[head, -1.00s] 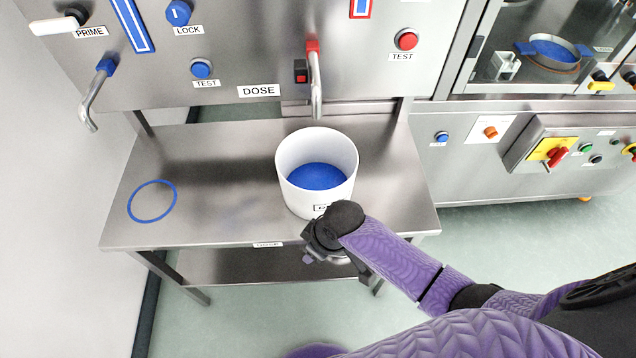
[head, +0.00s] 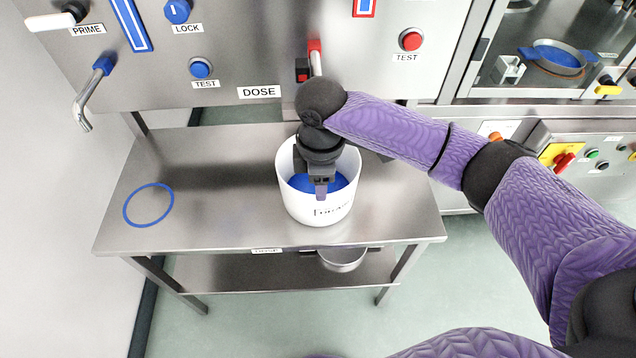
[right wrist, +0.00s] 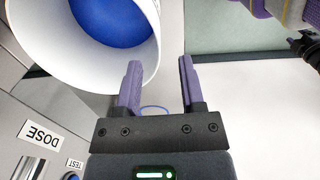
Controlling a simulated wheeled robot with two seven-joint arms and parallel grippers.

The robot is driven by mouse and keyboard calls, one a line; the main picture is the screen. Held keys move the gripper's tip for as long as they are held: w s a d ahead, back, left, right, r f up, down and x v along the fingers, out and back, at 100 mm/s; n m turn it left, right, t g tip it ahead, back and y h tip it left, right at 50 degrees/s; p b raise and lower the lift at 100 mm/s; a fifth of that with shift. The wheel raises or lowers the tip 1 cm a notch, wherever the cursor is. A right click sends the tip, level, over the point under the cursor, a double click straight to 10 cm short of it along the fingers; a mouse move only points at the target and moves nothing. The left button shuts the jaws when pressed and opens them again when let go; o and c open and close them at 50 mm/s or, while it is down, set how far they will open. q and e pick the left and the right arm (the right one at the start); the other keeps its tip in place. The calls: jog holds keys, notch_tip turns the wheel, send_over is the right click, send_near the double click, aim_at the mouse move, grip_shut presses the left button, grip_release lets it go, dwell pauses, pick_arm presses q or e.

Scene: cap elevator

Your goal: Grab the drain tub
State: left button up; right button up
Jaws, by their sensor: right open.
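The white drain tub (head: 308,209) stands upright on the steel table, with blue at its inside bottom and a partly hidden label on its front. My right gripper (head: 321,188) points down over the tub's mouth, its fingertips showing against the blue and the near rim. In the right wrist view my right gripper (right wrist: 162,75) is open with nothing gripped. The tub (right wrist: 45,62) fills the upper left there, its rim passing behind the left finger. I cannot tell whether a finger touches it. My left gripper is not in view.
A steel table (head: 230,220) bears a blue ring mark (head: 148,205) at left, with clear top around it. A red-based spout (head: 315,62) hangs from the panel behind my gripper, and another spout (head: 85,105) is at left. A metal bowl (head: 342,260) sits below the table top.

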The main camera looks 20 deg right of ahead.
aim_at(298, 195)
jog(key=f+b, duration=0.1)
jog(key=f, duration=0.1)
jog(key=f+b, duration=0.1)
jog(key=f, duration=0.2)
jog(key=f+b, duration=0.1)
jog(key=f, duration=0.1)
jog(key=shift+w+f, duration=0.3)
jog(key=shift+w, duration=0.1)
jog(key=shift+r, duration=0.2)
grip_shut()
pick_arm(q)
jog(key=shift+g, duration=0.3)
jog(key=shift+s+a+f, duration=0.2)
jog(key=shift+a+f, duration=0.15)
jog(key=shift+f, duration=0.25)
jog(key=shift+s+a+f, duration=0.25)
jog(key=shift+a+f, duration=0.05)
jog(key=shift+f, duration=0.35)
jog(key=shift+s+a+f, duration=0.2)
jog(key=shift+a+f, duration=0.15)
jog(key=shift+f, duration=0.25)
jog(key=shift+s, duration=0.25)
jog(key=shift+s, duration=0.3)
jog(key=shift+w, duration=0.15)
